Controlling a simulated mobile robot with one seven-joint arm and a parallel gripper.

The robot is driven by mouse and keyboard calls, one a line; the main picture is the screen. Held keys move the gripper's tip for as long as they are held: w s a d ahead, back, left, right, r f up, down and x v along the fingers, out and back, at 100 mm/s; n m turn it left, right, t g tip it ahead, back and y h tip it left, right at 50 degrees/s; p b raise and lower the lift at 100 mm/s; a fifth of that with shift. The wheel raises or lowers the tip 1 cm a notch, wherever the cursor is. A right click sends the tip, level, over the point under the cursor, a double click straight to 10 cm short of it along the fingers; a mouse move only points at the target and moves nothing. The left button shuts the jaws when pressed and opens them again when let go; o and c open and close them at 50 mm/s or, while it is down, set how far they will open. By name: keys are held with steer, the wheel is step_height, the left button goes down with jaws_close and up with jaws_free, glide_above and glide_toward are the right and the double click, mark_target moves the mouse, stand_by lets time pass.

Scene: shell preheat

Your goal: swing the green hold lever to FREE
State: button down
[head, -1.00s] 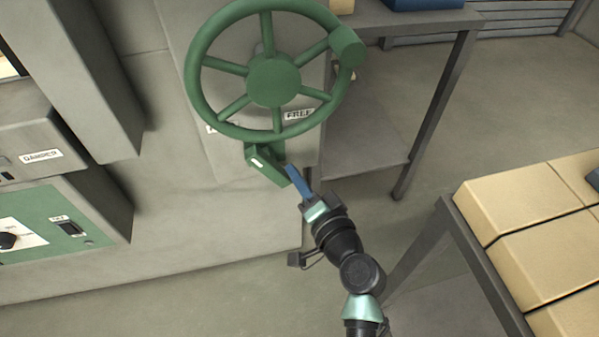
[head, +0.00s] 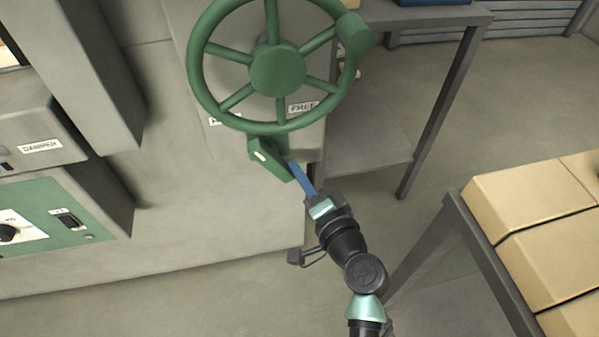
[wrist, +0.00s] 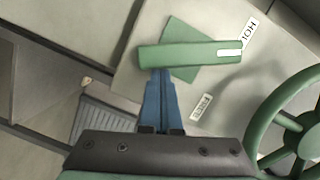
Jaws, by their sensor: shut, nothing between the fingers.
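The green hold lever (head: 268,157) sits on the grey housing just below the large green handwheel (head: 277,70). It also shows in the wrist view (wrist: 190,53), a green bar with a white mark near its end on the HOLD label (wrist: 248,32) side. My gripper (head: 292,166) is shut and empty. Its blue fingertips (wrist: 161,72) are at the bar's unmarked end, seemingly touching it or very close.
A grey table frame (head: 440,110) stands right of the housing. Tan boxes (head: 530,200) lie on a rack at the right. A green control panel (head: 70,215) and the DAMPER box (head: 35,130) are at the left. Floor is open below the lever.

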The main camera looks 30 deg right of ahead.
mark_target(283, 181)
steer(key=shift+a+f+m+b, duration=0.15)
steer(key=shift+f+m+b, duration=0.15)
steer(key=shift+m, duration=0.1)
steer(key=shift+w+a+f+m+t+b, duration=0.15)
steer(key=shift+f+m+b, duration=0.1)
steer(key=shift+m+b, duration=0.2)
steer(key=shift+s+a+f+m+t+b, duration=0.1)
steer(key=shift+f+m+t+b, duration=0.1)
steer(key=shift+m+b, duration=0.2)
steer(key=shift+w+a+f+m+t+b, duration=0.1)
steer(key=shift+a+f+m+t+b, duration=0.1)
steer(key=shift+m+b, duration=0.4)
steer(key=shift+w+a+f+m+t+b, duration=0.1)
steer(key=shift+a+f+m+b, duration=0.1)
steer(key=shift+m+b, duration=0.35)
steer(key=m, duration=0.1)
steer(key=m+b, duration=0.1)
steer(key=a+m, duration=0.1)
steer(key=shift+w+f+m+t+b, duration=0.15)
steer(key=shift+f+m+t+b, duration=0.15)
steer(key=shift+t+b, duration=0.1)
steer(key=shift+w+a+m+h+b, duration=0.1)
steer(key=shift+a+m+h+b, duration=0.3)
steer(key=shift+m, duration=0.6)
steer(key=shift+t, duration=0.25)
